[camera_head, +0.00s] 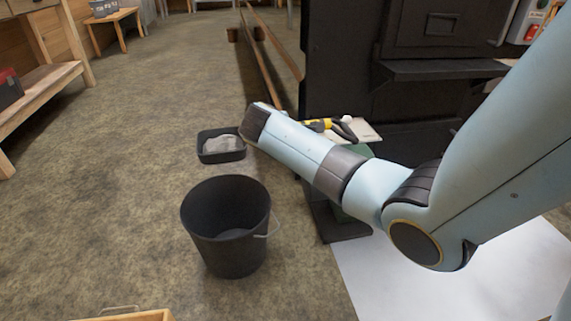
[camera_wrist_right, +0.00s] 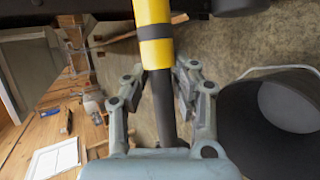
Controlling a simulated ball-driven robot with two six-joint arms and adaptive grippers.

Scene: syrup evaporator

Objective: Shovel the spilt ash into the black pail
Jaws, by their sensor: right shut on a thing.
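The black pail (camera_head: 225,245) stands upright on the floor left of my right arm. It also shows at the right of the wrist view (camera_wrist_right: 245,120), with a grey patch at its bottom. My right gripper (camera_wrist_right: 168,78) is shut on a dark shaft (camera_wrist_right: 164,115) with a yellow, black-banded grip (camera_wrist_right: 153,35); the tool's far end is out of view. In the head view my right forearm hides the gripper. A yellow-and-black piece (camera_head: 318,124) shows just behind that forearm; I cannot tell if it is the same tool. No loose ash is clearly visible on the floor. My left gripper is not in view.
A small black tray (camera_head: 208,158) with a grey heap sits on the floor beyond the pail. The dark evaporator body (camera_head: 345,60) stands behind my arm. A wooden bench (camera_head: 40,80) is at the left.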

